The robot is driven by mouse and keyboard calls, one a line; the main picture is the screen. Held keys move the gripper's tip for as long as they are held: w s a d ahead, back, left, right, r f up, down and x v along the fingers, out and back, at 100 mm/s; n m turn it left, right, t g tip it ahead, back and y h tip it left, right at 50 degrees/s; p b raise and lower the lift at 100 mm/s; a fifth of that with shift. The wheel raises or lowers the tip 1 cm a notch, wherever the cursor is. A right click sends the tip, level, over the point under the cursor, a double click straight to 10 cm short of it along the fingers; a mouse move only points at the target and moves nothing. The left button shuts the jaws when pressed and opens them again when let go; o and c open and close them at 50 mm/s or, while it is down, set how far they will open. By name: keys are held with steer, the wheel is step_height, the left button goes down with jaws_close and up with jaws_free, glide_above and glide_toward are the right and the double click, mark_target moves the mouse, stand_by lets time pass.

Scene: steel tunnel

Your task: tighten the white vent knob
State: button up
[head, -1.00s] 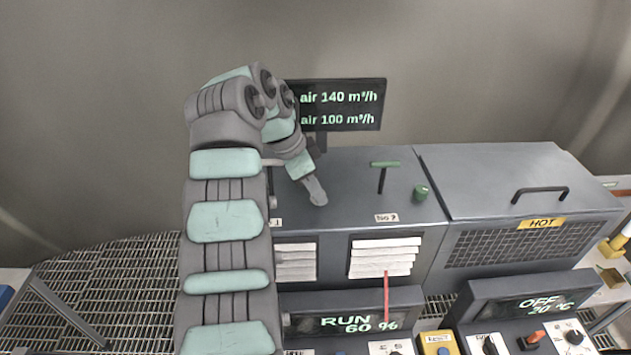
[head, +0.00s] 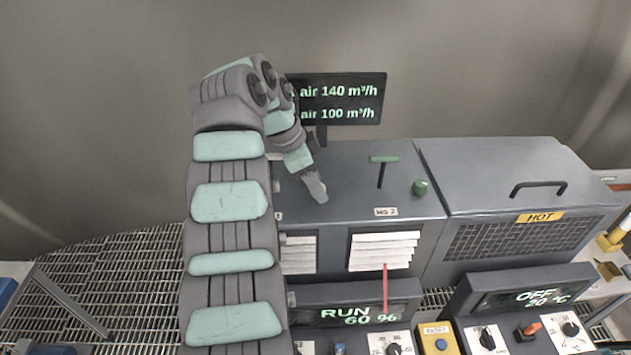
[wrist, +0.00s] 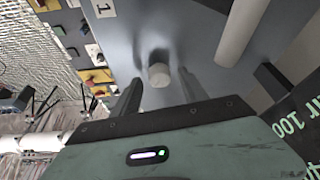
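The white vent knob (wrist: 159,75) is a small round cap on the grey cabinet top (wrist: 190,30) in the wrist view. My gripper (wrist: 159,80) is open, with one dark finger on each side of the knob and a gap showing at both sides. I cannot tell how far the fingertips are above the cabinet top. In the head view my gripper (head: 318,190) points down at the left part of the cabinet top, and the knob is hidden behind it.
A green T-handle (head: 384,159) and a green knob (head: 420,187) stand right of my gripper. A pale bar (wrist: 243,25) shows beside the white knob. The air display (head: 350,100) stands behind. A HOT cabinet (head: 500,180) is at right; control panels line the front.

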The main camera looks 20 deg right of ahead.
mark_target(306, 199)
steer(key=shift+r, duration=0.15)
steer(key=p+v, duration=0.1)
steer(key=v, duration=0.6)
stand_by(0.3)
steer(key=shift+a+r, duration=0.15)
